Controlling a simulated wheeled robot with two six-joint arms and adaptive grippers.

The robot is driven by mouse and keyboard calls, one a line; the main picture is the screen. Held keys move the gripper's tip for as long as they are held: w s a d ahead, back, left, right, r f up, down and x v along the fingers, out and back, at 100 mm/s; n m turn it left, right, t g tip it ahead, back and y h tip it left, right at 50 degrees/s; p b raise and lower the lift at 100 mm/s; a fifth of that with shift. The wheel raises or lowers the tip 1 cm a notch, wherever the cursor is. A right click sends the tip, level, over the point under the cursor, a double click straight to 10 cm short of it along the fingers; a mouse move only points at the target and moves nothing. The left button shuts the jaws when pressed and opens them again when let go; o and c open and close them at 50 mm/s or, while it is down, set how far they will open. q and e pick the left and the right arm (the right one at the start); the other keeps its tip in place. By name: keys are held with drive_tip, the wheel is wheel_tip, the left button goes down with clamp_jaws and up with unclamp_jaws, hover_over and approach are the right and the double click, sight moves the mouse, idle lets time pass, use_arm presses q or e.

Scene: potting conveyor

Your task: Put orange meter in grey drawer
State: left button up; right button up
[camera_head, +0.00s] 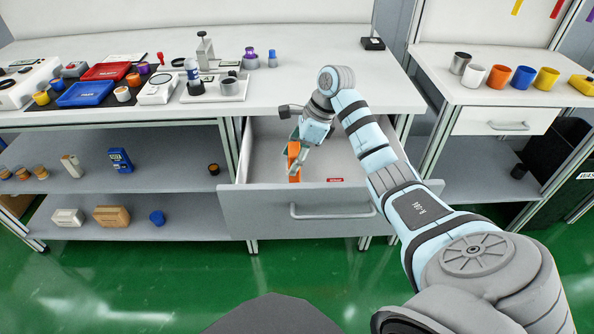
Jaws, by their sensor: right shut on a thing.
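The orange meter (294,160) is upright in my right gripper (298,158), which is shut on it. The gripper hangs inside the opening of the grey drawer (254,202), with the meter over the drawer's left-middle part. The drawer is pulled out from under the white bench. I cannot tell whether the meter touches the drawer floor. The gripper fingers hide part of the meter. My left gripper is not in view.
A small red item (335,180) lies in the drawer near its front. A blue meter (121,160) stands on the shelf to the left. The benchtop (310,60) holds trays, pots and instruments at left. A right-hand bench (470,88) carries coloured cups.

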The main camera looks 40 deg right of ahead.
sight(295, 180)
wheel_tip(295, 180, down, 8)
drive_tip(key=shift+r+b, duration=0.1)
drive_tip(key=shift+b, duration=0.85)
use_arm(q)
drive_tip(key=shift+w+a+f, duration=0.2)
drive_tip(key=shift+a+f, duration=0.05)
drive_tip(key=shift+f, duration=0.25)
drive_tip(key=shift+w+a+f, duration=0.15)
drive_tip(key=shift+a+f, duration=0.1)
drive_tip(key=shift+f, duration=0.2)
use_arm(e)
drive_tip(key=shift+f, duration=0.2)
drive_tip(key=o, duration=1.3)
drive_tip(key=shift+f, duration=0.1)
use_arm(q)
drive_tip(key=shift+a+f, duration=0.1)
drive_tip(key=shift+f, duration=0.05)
